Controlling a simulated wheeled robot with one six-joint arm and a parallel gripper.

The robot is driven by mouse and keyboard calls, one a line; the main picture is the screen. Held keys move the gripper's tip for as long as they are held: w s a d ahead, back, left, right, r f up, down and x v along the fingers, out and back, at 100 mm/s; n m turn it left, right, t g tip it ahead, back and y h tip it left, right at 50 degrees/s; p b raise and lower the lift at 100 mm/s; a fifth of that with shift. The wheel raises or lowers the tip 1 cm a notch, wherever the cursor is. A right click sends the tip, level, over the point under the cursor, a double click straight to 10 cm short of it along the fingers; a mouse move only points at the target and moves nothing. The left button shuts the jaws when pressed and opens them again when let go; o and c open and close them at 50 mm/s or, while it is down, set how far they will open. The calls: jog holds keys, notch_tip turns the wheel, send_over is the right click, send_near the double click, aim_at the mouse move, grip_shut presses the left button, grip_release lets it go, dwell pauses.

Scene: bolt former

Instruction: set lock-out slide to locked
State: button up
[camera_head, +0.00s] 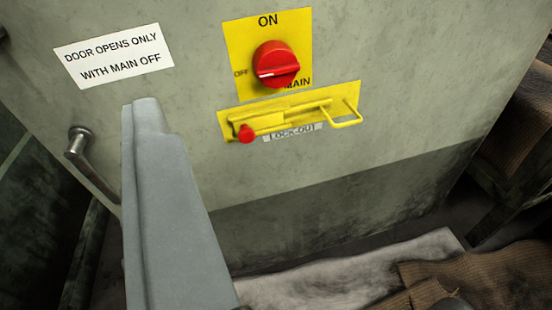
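The lock-out slide (290,116) is a yellow bar on a yellow plate marked LOCK-OUT, on the grey-green cabinet face. Its small red knob (246,133) is at the left end of the plate. A yellow wire loop (345,113) sticks out at the right end. Above it is the red main switch (276,64) on a yellow plate, its white mark toward OFF at the left. A grey part that looks like my gripper (160,205) rises at lower left, left of the slide in the picture and apart from the red knob. Its fingertips cannot be made out.
A metal door handle (80,145) is at the left, partly behind the grey part. A white sign (113,56) reads DOOR OPENS ONLY WITH MAIN OFF. Brown cloth or sacking (495,275) lies at lower right. The space before the lock-out plate looks clear.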

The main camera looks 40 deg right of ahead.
aim_at(247, 137)
jog(key=s+d+f+m+g+h, duration=0.1)
jog(key=d+f+h, duration=0.15)
jog(key=f, duration=0.65)
jog(key=d+f+g+h, duration=0.1)
jog(key=d+f, duration=0.2)
jog(key=f, duration=0.6)
jog(key=x, duration=1.1)
jog(key=r+x, duration=0.1)
jog(key=x, duration=0.5)
jog(key=shift+w+d, duration=0.1)
jog(key=shift+d, duration=0.2)
jog(key=shift+c, duration=0.2)
